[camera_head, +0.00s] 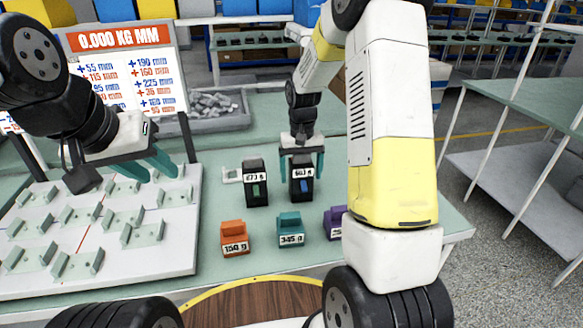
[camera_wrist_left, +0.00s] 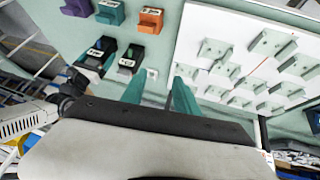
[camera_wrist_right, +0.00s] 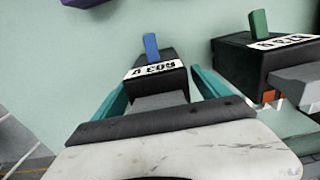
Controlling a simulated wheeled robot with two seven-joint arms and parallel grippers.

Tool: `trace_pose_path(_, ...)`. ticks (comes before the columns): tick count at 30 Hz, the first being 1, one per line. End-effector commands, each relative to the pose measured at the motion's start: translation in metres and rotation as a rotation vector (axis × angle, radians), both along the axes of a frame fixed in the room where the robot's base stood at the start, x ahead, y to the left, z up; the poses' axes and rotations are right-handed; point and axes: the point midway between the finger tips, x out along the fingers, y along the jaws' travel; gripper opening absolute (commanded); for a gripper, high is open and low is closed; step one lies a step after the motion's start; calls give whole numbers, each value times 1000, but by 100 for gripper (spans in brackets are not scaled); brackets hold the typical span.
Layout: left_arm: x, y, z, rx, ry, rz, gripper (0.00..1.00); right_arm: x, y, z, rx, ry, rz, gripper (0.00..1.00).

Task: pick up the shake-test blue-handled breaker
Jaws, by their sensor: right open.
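The blue-handled breaker is a black block with a blue lever and a white weight label (camera_head: 302,183). In the right wrist view the blue-handled breaker (camera_wrist_right: 155,75) sits between the fingers of my right gripper (camera_wrist_right: 160,92). The right gripper is open, with a teal finger on each side of the block; contact cannot be told. In the head view my right gripper (camera_head: 302,160) points down over the breaker's back end. A black green-handled breaker (camera_head: 256,185) stands just left of it. My left gripper (camera_head: 160,163) is open and empty above the white board.
Orange (camera_head: 235,238), teal (camera_head: 290,231) and purple (camera_head: 335,222) labelled blocks stand in front of the breakers. A white board (camera_head: 150,245) with several pale green mounts lies at left. A grey bin (camera_head: 215,108) and a display sign (camera_head: 125,75) stand behind.

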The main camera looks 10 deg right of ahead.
Motion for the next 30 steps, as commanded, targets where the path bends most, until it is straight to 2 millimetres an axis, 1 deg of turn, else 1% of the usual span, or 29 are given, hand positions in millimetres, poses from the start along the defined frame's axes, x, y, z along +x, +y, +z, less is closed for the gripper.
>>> trace_pose_path(4, 0, 0, 0, 0, 0, 0, 36, 0, 0, 0, 0, 0, 0, 85)
trace_pose_path(6, 0, 0, 0, 0, 0, 0, 36, 0, 0, 1, 0, 0, 0, 72)
trace_pose_path(8, 0, 0, 0, 0, 0, 0, 36, 0, 0, 1, 0, 0, 0, 60)
trace_pose_path(9, 0, 0, 0, 0, 0, 0, 36, 0, 0, 1, 0, 0, 0, 52)
trace_pose_path(11, 0, 0, 0, 0, 0, 0, 36, 0, 0, 1, 0, 0, 0, 40)
trace_pose_path(12, 0, 0, 0, 0, 0, 0, 36, 0, 0, 1, 0, 0, 0, 32)
trace_pose_path(14, 0, 0, 0, 0, 0, 0, 36, 0, 0, 1, 0, 0, 0, 21)
trace_pose_path(15, 0, 0, 0, 0, 0, 0, 36, 0, 0, 1, 0, 0, 0, 13)
trace_pose_path(17, 0, 0, 0, 0, 0, 0, 36, 0, 0, 1, 0, -1, 0, 1)
trace_pose_path(26, 0, 0, 0, 0, 0, 0, 36, 1, 0, 2, 0, -3, 0, 0)
trace_pose_path(29, 0, 0, 0, 0, 0, 0, 36, 1, 0, 9, 0, -4, 0, 0)
trace_pose_path(30, 0, 0, 0, 0, 0, 0, 36, 2, 0, 15, 0, -6, 0, 0)
